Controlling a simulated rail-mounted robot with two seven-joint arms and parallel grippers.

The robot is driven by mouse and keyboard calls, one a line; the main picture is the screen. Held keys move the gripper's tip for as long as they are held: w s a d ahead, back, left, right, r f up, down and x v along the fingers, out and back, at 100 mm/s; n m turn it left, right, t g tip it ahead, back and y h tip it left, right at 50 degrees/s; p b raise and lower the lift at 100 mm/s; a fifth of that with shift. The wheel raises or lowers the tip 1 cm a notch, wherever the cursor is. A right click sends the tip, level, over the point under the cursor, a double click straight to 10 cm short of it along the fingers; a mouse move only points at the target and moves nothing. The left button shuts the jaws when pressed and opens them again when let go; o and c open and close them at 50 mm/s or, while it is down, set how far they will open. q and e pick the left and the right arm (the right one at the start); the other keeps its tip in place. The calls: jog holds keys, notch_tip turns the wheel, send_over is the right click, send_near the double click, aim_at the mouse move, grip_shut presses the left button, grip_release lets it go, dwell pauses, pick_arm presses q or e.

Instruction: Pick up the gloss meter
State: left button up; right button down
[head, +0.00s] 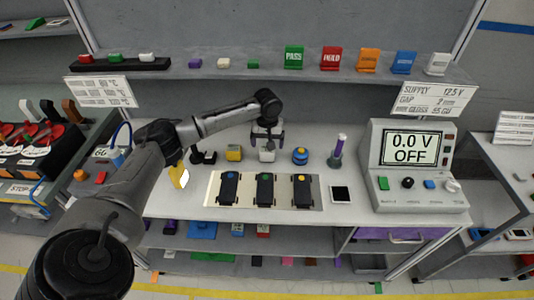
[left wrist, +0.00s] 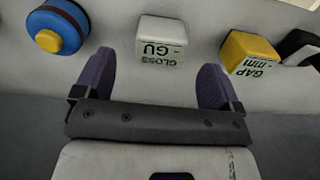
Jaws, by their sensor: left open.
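The gloss meter (left wrist: 161,36) is a small white block marked "GLOSS GU", upside down in the left wrist view. In the head view it is the white block (head: 267,156) on the bench behind the lit panel. My left gripper (left wrist: 157,68) is open and empty. Its two purple-grey fingers stand apart on either side of the line to the meter, without visible contact. In the head view my left gripper (head: 267,138) hangs just above the meter and partly covers it. My right gripper is not in view.
A yellow gap meter (head: 234,153) and a blue round thing with a yellow top (head: 300,156) flank the meter. Three dark modules lie on a lit panel (head: 216,190) in front. A supply console (head: 418,165) stands right. A shelf (head: 220,72) runs behind.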

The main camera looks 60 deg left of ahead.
aim_at(267, 155)
pick_arm(q)
jog(key=shift+s+a+f, duration=0.1)
jog(key=shift+a+f, duration=0.15)
jog(key=shift+f, duration=0.05)
jog(key=shift+f+n, duration=0.3)
jog(key=shift+f, duration=0.65)
jog(key=f+b, duration=0.1)
jog(key=f, duration=0.1)
jog(key=f+b, duration=0.1)
jog(key=f, duration=0.2)
jog(key=shift+w, duration=0.2)
jog(key=shift+a+r, duration=0.1)
jog(key=c, duration=1)
jog(key=shift+c, duration=0.4)
jog(key=shift+r, duration=0.15)
